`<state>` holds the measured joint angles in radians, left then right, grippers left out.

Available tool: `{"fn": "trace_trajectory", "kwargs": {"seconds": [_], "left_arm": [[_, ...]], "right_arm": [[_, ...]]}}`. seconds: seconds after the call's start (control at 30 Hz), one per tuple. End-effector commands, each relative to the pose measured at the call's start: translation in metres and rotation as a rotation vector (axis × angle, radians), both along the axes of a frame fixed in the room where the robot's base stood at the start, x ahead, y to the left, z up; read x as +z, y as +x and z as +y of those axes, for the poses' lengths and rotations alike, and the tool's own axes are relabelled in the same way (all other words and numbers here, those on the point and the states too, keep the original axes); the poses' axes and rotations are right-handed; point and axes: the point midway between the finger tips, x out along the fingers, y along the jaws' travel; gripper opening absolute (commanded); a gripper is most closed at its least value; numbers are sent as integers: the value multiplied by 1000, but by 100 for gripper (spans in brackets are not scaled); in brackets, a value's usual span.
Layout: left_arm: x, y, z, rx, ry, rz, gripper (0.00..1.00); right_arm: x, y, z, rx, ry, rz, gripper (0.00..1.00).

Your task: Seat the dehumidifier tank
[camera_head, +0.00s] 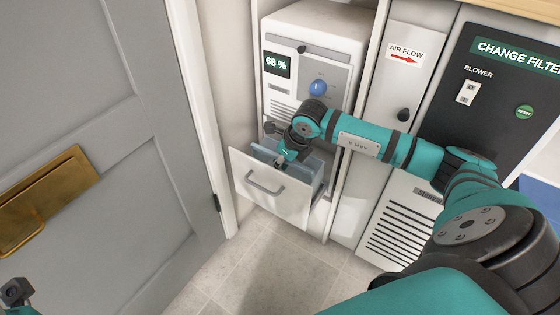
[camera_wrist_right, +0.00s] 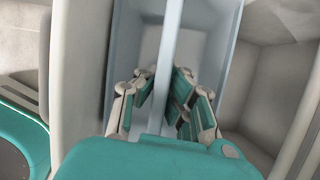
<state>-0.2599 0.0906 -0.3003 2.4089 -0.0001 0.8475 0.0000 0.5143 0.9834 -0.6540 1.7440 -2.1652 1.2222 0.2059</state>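The dehumidifier (camera_head: 313,50) is a white cabinet with a 68 % display and a blue knob. A white-fronted drawer with a bar handle (camera_head: 265,184) stands pulled out at its base. The light-blue tank (camera_head: 265,154) shows inside the drawer, partly hidden by my right gripper. My right gripper (camera_head: 286,158) points down into the drawer. In the right wrist view its fingers (camera_wrist_right: 164,78) close in on both sides of a thin pale-blue strip of the tank (camera_wrist_right: 168,30) and appear to touch it. My left gripper's fingers are out of view.
A grey door (camera_head: 120,110) with a brass plate (camera_head: 45,200) stands at the left. A white AIR FLOW panel (camera_head: 400,75) and a dark blower panel (camera_head: 500,90) are at the right. The tiled floor (camera_head: 260,260) in front of the drawer is clear.

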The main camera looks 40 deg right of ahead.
Motion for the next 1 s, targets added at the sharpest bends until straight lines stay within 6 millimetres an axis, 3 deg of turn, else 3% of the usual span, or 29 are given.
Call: {"fn": "trace_trajectory", "kwargs": {"seconds": [1.0], "left_arm": [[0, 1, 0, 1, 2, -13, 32]], "right_arm": [[-12, -4, 12, 4, 6, 0, 0]]}}
